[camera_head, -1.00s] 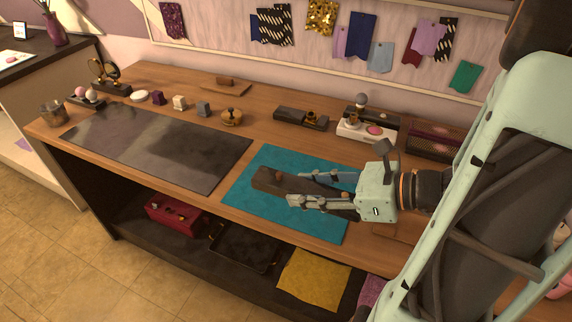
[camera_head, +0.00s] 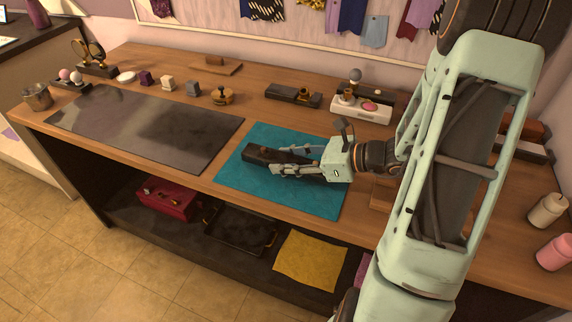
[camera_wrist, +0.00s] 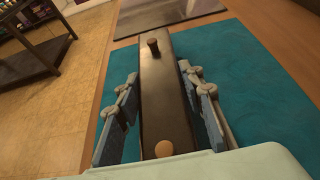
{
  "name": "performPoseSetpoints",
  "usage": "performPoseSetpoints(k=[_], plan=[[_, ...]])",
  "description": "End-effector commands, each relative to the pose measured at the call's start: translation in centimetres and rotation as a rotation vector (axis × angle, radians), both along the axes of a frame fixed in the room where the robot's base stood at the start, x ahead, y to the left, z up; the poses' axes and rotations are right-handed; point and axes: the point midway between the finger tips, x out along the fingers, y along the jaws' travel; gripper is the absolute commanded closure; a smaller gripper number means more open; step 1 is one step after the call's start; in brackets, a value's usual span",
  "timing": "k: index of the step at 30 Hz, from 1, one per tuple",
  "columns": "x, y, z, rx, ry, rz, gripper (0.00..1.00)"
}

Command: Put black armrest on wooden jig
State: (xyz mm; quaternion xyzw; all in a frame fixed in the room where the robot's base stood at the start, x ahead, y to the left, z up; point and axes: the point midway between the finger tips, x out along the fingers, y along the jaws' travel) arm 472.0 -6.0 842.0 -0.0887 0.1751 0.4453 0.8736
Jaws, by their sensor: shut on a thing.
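The black armrest (camera_head: 257,152) is a long dark block above the teal mat (camera_head: 325,206). My gripper (camera_head: 279,160) is shut on it, with a finger along each long side. In the wrist view the armrest (camera_wrist: 165,95) runs lengthwise away from my gripper (camera_wrist: 159,75), with a short peg near its far end and a tan round spot near its close end. I cannot tell whether it touches the mat. A small wooden piece (camera_head: 381,195) lies right of the mat, partly hidden by my arm; I cannot tell whether it is the wooden jig.
A dark grey mat (camera_head: 140,125) covers the bench's left part. A wooden board (camera_head: 216,67), small blocks, a dark tray (camera_head: 293,95) and a white box (camera_head: 362,108) line the back. Shelf items lie below the front edge.

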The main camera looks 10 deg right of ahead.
Motion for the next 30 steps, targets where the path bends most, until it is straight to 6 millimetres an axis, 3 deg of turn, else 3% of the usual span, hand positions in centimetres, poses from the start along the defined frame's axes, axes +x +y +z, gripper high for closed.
performPoseSetpoints(k=[2, 13, 14, 18, 30], plan=[[0.03, 0.0, -1.1, 0.003, 0.0, -0.001, 0.96], [0.01, -0.01, -1.48, 0.001, -0.002, 0.0, 0.96], [-0.01, -0.02, -1.43, 0.0, -0.001, 0.0, 0.62], [-0.02, -0.02, -1.36, 0.0, -0.001, 0.0, 0.47], [-0.21, -0.42, -0.8, -0.001, -0.001, -0.003, 0.47]])
